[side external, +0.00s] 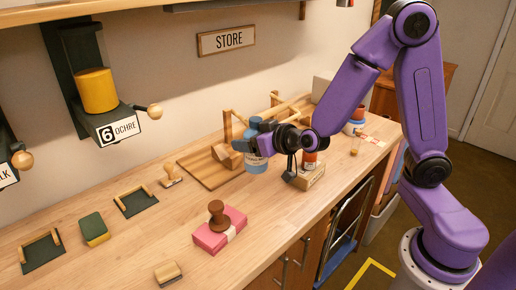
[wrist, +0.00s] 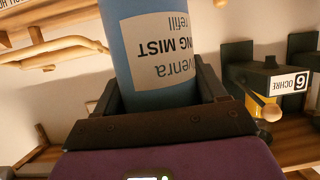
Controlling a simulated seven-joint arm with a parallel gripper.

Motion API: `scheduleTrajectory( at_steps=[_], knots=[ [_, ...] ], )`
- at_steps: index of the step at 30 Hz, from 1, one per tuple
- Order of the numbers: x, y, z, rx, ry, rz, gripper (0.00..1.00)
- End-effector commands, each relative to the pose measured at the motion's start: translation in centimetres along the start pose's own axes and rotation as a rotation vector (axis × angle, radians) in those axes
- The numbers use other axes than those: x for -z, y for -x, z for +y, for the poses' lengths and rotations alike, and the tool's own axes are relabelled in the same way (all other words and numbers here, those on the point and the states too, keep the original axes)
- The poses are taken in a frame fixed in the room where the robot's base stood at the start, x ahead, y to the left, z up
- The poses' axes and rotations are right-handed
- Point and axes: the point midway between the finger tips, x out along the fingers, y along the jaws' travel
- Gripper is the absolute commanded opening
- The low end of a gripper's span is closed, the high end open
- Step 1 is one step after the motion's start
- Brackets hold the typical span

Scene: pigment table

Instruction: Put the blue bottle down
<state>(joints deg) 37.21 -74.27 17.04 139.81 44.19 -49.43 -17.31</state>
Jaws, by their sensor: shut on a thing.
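The blue bottle (side external: 257,163) has a white label and is held roughly upright above or at the wooden counter, by the right edge of a wooden board (side external: 208,174). I cannot tell whether its base touches anything. In the wrist view the bottle (wrist: 150,35) fills the space between the fingers, its label text upside down. My gripper (side external: 257,143) is shut around the bottle's body. The gripper (wrist: 160,95) also shows in the wrist view, with a dark finger on each side of the bottle. The bottle's base is out of the wrist view.
A wooden rack (side external: 228,125) is behind. Counter is clear in front of the board (side external: 260,205).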

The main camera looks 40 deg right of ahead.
Motion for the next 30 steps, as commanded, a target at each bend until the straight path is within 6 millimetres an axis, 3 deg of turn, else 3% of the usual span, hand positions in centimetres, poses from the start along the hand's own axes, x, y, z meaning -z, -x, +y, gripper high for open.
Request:
scheduleTrajectory(
  at_steps=[13,21,30],
  knots=[
    [5.5,2.2,-0.1,0.004,-0.007,0.01,0.26],
    [7.9,-0.3,5.4,-0.016,-0.006,0.005,0.26],
    [9.4,-1.6,11.5,-0.013,-0.005,0.003,0.26]
  ],
)
